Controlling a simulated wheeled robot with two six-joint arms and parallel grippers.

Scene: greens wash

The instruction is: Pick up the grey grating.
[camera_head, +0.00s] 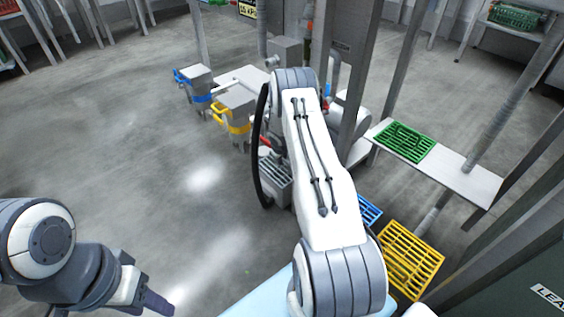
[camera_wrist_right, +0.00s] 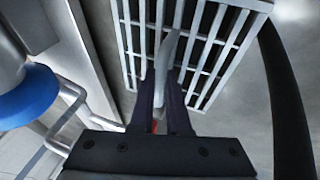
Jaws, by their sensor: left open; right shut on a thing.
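The grey grating (camera_wrist_right: 215,35) fills the upper middle of the right wrist view. A small part of a grey slatted piece, apparently the same grating (camera_head: 273,178), shows beside my right arm in the head view. My right gripper (camera_wrist_right: 168,95) is shut on the grating, at a light grey upright piece between its fingers. In the head view this gripper is hidden behind my right arm. Whether the grating is clear of its support cannot be told. My left gripper (camera_head: 150,302) is at the lower left, open and far from the grating.
A green grating (camera_head: 405,142) lies on a white shelf (camera_head: 470,183) at the right. A yellow grating (camera_head: 408,262) and a blue grating (camera_head: 368,211) are at the lower right. Valves with yellow (camera_head: 232,122) and blue (camera_head: 196,88) handles stand ahead. Open floor lies left.

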